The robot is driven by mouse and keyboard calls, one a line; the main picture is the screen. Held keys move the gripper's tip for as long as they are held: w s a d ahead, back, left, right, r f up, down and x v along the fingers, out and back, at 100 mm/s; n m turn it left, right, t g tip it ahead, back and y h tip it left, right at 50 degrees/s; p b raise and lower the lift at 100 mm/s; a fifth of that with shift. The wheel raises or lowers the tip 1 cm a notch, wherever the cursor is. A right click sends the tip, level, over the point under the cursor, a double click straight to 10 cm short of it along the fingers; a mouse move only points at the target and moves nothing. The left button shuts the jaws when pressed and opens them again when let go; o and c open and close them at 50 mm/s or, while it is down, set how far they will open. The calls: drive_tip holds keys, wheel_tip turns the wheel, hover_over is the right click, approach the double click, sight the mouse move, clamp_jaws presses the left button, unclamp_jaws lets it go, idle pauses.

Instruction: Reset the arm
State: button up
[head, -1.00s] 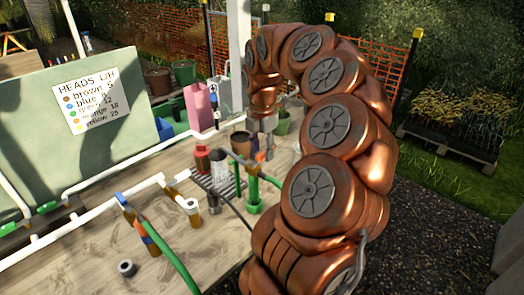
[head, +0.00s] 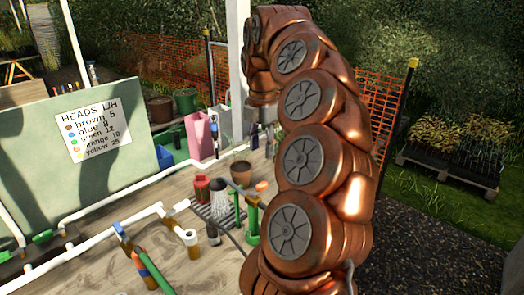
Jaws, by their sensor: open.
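My copper-coloured arm arches up from the bottom right and bends over at the top. My gripper (head: 254,132) hangs down from its end above the far part of the wooden bench (head: 185,265). It is small and partly lost against the objects behind it, but it looks open, with nothing seen held in it. It is apart from the brown pot (head: 241,173) and the green-based fitting (head: 252,222) nearer on the bench.
A green board with a white sign (head: 92,122) stands at the left. White pipes (head: 85,245) run along the bench. A red bottle (head: 201,188), shower head (head: 220,198) and pink container (head: 199,135) stand mid-bench. A plant pallet (head: 445,170) lies on the grass.

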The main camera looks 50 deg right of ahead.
idle(0.6)
drive_tip(key=s+a+f+m, duration=0.1)
drive_tip(key=s+a+m, duration=0.15)
drive_tip(key=a, duration=0.85)
drive_tip(key=s+a+f+m, duration=0.1)
drive_tip(key=a+f+m, duration=0.15)
drive_tip(key=a, duration=0.75)
drive_tip(key=s+a+f+m+g, duration=0.1)
drive_tip(key=s+a+f+m, duration=0.4)
drive_tip(key=s, duration=0.3)
drive_tip(key=s+a+f+m+g, duration=0.1)
drive_tip(key=s+a+f+m, duration=0.4)
drive_tip(key=s+m, duration=0.3)
drive_tip(key=shift+s+f, duration=0.6)
drive_tip(key=shift+f, duration=0.1)
